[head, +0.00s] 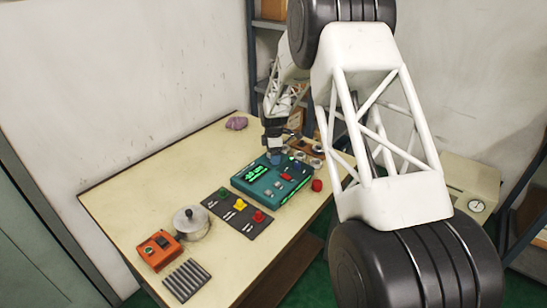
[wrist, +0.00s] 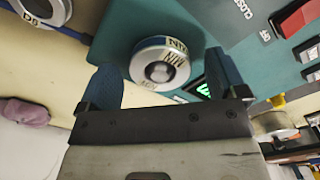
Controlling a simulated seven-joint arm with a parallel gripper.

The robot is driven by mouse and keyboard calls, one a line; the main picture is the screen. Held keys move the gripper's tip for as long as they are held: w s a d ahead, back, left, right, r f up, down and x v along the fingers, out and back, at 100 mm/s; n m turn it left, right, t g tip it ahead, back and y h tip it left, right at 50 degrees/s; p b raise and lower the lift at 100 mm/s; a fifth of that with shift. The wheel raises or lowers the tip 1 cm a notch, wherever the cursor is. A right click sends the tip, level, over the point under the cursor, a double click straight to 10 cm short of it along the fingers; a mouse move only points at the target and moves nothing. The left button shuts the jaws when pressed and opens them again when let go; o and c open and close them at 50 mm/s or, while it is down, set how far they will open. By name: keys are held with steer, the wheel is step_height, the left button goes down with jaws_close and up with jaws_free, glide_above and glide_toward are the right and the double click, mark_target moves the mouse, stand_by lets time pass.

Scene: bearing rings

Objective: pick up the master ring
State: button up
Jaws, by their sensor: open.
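My gripper (wrist: 164,78) is open, its two blue fingers pointing at the teal instrument box (wrist: 130,18). A silver ring (wrist: 165,46) with a partly readable dark-lettered label lies on the box, between and just past the fingertips. Neither finger clearly touches it. I cannot tell from its label whether it is the master ring. A second labelled silver ring (wrist: 38,12) is cut off at the top left of the wrist view. In the head view my gripper (head: 275,157) is over the back edge of the teal box (head: 262,192), and the ring beneath it is hidden.
Several rings (head: 315,163) lie behind the box, near a red object (head: 317,185). In front are a dark board with coloured knobs (head: 232,217), a lidded metal pot (head: 190,223), an orange box (head: 158,250) and grey rods (head: 187,280).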

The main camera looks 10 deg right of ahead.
steer(key=shift+c, duration=0.3)
steer(key=c, duration=1.2)
steer(key=shift+r, duration=0.15)
steer(key=shift+r, duration=1.45)
steer(key=shift+s+r, duration=0.2)
steer(key=shift+s, duration=0.05)
steer(key=s, duration=0.5)
steer(key=s+d+r, duration=0.1)
steer(key=s, duration=0.9)
steer(key=shift+s+d+r, duration=0.15)
steer(key=shift+s+r, duration=0.05)
steer(key=shift+w, duration=0.1)
